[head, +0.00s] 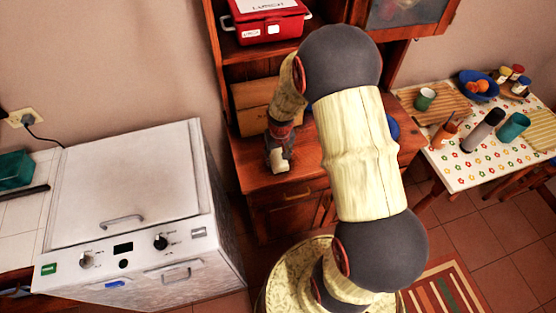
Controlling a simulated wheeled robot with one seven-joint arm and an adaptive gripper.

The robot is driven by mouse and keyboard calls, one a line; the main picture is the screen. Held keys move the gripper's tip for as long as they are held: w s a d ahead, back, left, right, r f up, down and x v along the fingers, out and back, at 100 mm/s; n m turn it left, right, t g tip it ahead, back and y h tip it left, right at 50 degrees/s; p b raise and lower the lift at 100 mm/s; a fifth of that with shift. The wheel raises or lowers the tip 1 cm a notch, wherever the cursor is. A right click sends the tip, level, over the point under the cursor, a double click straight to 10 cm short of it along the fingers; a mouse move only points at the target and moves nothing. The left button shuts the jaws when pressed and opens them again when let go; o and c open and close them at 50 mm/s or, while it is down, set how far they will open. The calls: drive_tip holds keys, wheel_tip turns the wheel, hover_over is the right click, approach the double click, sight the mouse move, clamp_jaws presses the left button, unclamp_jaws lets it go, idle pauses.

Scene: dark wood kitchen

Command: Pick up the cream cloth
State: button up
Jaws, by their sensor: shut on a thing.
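My gripper (279,157) points down over the wooden cabinet top at the centre, left of my arm's upper links. It is shut on a small cream piece, the cream cloth (280,168), which shows just at the fingertips. Most of the cloth is hidden by the fingers or too small to make out. I cannot tell whether it touches the wood or hangs just above it.
A red box (265,24) sits on the shelf above. A blue item (393,127) is partly behind my arm. A white appliance (130,190) stands left; a laden table (470,165) stands right.

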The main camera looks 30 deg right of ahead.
sight(278, 157)
drive_tip(key=shift+c, duration=0.3)
drive_tip(key=shift+r, duration=0.65)
wheel_tip(278, 157, up, 2)
drive_tip(key=shift+s+r+p, duration=0.1)
drive_tip(key=shift+r+p, duration=0.15)
drive_tip(key=shift+p, duration=0.15)
drive_tip(key=s+a+r+p, duration=0.1)
drive_tip(key=s+r+p, duration=0.1)
drive_tip(key=s+r, duration=0.7)
drive_tip(key=shift+s+a, duration=0.25)
drive_tip(key=shift+s, duration=2.15)
drive_tip(key=shift+r, duration=0.1)
drive_tip(key=o, duration=0.3)
drive_tip(key=c, duration=0.3)
